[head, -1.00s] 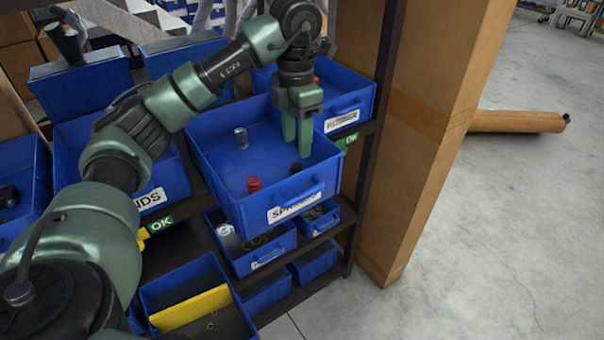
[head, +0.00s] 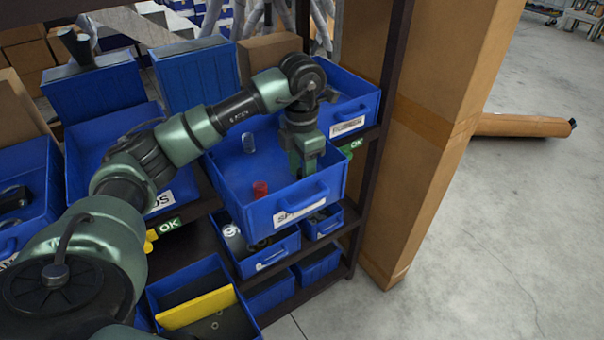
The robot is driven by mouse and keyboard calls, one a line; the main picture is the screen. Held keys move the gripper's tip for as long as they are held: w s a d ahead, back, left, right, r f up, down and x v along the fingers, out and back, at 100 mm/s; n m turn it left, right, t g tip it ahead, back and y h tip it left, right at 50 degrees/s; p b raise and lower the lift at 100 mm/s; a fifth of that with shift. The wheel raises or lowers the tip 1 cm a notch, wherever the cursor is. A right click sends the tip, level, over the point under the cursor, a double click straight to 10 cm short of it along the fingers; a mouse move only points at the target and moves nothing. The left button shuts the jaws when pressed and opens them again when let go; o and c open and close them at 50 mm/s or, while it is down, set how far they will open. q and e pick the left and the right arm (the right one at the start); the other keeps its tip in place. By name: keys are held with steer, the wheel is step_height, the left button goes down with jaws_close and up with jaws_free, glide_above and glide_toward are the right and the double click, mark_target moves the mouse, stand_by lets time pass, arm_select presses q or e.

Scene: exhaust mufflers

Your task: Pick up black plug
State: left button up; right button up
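My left gripper (head: 302,168) points down into the open blue bin (head: 228,185), in its right part near the front wall. The black plug (head: 299,173) is mostly hidden at the fingertips; only a dark bit shows there. I cannot tell whether the fingers are closed on it or only around it. A red plug (head: 260,188) stands in the same bin near the front wall, left of the gripper. A grey-blue cylinder (head: 249,142) stands farther back. My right gripper is not in view.
The bin sits pulled out on a dark shelf rack (head: 372,170). Another blue bin (head: 350,107) is behind it to the right, and smaller bins (head: 262,257) are below. A cardboard column (head: 430,140) stands right of the rack.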

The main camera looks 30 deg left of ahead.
arm_select(q)
jaws_close()
